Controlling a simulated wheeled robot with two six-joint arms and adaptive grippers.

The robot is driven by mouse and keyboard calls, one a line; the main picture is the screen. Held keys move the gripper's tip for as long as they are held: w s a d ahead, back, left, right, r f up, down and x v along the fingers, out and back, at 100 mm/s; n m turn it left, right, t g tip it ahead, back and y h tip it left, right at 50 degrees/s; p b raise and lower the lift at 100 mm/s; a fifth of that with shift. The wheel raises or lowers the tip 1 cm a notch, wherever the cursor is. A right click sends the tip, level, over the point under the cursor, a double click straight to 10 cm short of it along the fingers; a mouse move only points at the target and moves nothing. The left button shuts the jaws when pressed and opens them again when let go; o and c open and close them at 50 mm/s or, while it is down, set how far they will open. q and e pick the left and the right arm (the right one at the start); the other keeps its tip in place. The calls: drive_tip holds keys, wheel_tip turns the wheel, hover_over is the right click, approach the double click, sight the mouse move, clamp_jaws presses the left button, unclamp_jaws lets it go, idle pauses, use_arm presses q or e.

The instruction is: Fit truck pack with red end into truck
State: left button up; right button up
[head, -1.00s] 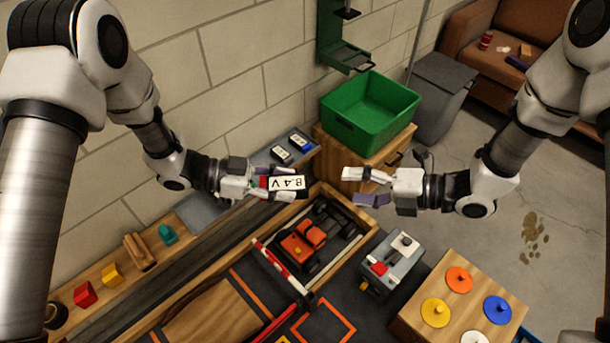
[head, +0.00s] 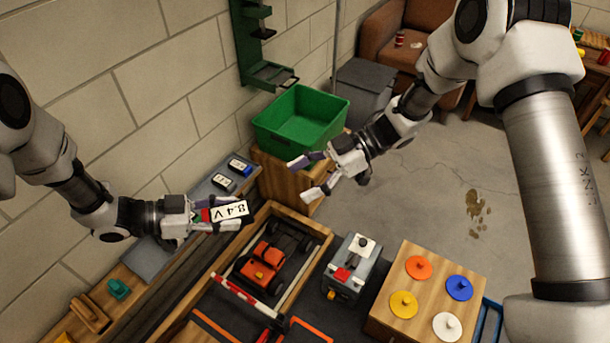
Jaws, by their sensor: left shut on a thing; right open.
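My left gripper (head: 212,221) is shut on a battery pack (head: 230,211) with a white "8.4 V" label. The pack's red end (head: 206,215) lies toward the gripper's palm, with a bit of green beside it. It is held in the air to the left of the truck. The orange truck (head: 265,262) with black wheels sits in a wooden-framed bay below and to the right of the pack. My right gripper (head: 299,178) is open and empty, in front of the green bin and above the truck bay.
A green bin (head: 301,119) stands on a wooden cabinet at the back. Two smaller packs (head: 224,182) lie on the wall shelf. A red-and-white bar (head: 247,297) crosses before the truck. A grey box with a red button (head: 352,270) and a disc board (head: 398,328) stand to the right.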

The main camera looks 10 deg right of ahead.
drive_tip(key=w+x, duration=0.1)
drive_tip(key=x, duration=1)
drive_tip(key=shift+a+f, duration=0.3)
drive_tip(key=shift+f, duration=0.05)
drive_tip(key=shift+s, duration=0.1)
drive_tip(key=c, duration=1.4)
use_arm(q)
drive_tip(key=o, duration=1.4)
drive_tip(key=shift+a, duration=0.1)
